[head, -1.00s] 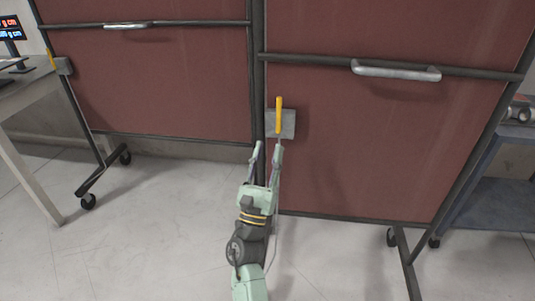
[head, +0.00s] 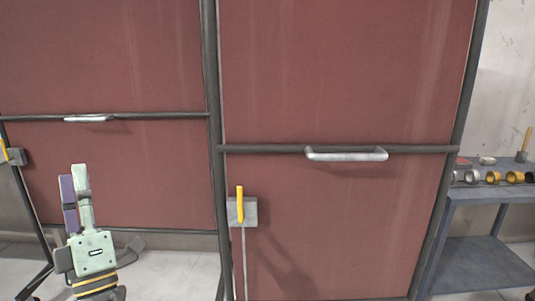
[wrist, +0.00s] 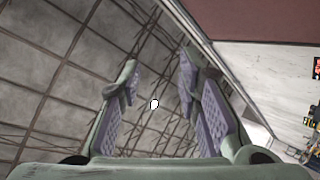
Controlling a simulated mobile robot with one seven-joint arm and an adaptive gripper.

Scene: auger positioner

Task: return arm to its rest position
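My gripper (head: 74,178) is at the lower left of the head view, pointing up, in front of the left red panel and well left of the yellow lever. In the wrist view my gripper (wrist: 162,82) has its padded fingers spread wide apart. Nothing is held between them. Most of my arm is below the head view's lower edge, so its full pose is hidden.
The yellow lever (head: 240,205) stands upright on a grey plate on the right red panel (head: 345,230). This panel has a silver handle (head: 346,154). A blue-grey shelf cart (head: 480,193) with rings stands at the right. Open floor shows at lower left.

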